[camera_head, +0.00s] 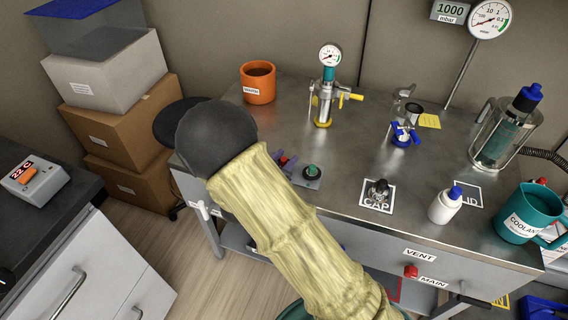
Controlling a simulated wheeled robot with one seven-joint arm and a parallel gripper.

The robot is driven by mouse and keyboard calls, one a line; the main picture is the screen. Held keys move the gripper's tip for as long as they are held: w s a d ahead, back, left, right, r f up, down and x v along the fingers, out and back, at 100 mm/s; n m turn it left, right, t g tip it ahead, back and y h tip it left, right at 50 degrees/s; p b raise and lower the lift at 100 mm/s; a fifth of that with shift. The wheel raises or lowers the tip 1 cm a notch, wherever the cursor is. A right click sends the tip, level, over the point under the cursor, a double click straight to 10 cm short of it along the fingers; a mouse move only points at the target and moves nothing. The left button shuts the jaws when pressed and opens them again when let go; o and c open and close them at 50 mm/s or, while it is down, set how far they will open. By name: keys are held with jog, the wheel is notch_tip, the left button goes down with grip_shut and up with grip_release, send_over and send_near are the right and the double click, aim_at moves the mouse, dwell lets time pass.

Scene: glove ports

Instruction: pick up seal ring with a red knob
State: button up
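I cannot make out a seal ring with a red knob for certain. A small dark blue and red item (285,160) sits on the metal bench, partly hidden behind my sleeved arm; its shape is unclear. Beside it is a grey piece with a green knob (312,171). My arm, in a yellowish wrinkled sleeve with a dark rounded end, crosses the middle of the view and covers the bench's left front. My gripper's fingers do not show. A bit of red (541,182) also shows behind the coolant mug, too hidden to identify.
The metal bench (330,212) carries an orange pot (258,83), a gauge valve (325,90), a blue-handled fitting (403,134), a CAP mat (365,207), a white bottle (446,206), a glass vessel (497,142) and a teal mug (530,212). Boxes (125,125) stand at left. The bench's middle has free room.

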aim_at(284, 158)
grip_shut()
notch_tip(284, 158, up, 10)
jog(key=shift+p, duration=1.15)
